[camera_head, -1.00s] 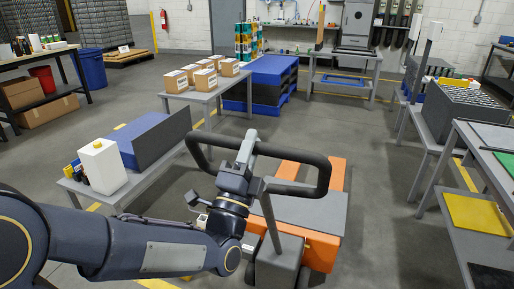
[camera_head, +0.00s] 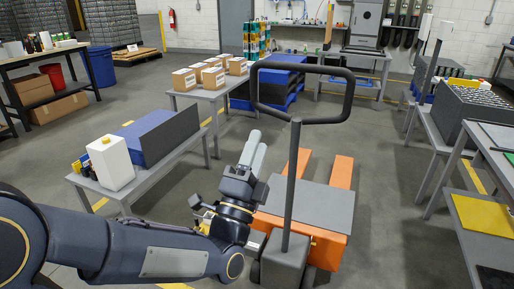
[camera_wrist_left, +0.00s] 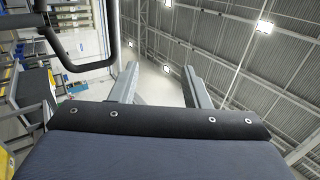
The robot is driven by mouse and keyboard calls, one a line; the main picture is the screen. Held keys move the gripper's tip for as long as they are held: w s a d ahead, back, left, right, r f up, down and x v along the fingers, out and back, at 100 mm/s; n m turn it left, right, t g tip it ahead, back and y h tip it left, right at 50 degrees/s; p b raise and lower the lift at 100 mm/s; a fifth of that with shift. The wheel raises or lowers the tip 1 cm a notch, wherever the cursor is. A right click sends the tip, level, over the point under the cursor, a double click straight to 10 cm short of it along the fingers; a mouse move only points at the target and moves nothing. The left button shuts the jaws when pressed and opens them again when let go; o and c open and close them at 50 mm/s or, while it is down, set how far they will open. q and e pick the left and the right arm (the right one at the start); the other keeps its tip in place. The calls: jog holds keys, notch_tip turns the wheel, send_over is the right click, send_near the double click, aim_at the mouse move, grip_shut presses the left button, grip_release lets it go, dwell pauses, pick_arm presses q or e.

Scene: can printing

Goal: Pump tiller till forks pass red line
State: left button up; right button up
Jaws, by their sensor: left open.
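The pallet jack's tiller (camera_head: 291,190) stands nearly upright, with its black loop handle (camera_head: 302,121) at the top. The orange forks (camera_head: 341,172) point away from me, with a grey plate (camera_head: 308,205) over the part nearest the tiller. My left gripper (camera_head: 258,150) is open and empty, to the left of the tiller shaft and below the loop. In the left wrist view the open fingers (camera_wrist_left: 160,84) point up towards the ceiling, and the handle (camera_wrist_left: 88,62) is apart from them at left. I cannot make out a red line. My right gripper is out of view.
A grey table at left holds a white bottle (camera_head: 111,163) and a dark blue bin (camera_head: 160,137). Cardboard boxes (camera_head: 212,77) stand on a table behind. At right are a bench with a yellow sheet (camera_head: 481,220) and a grey crate (camera_head: 468,113). Floor right of the forks is clear.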

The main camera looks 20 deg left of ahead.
pick_arm(q)
jog(key=b+v, duration=0.1)
jog(key=v, duration=0.6)
jog(key=shift+w, duration=0.1)
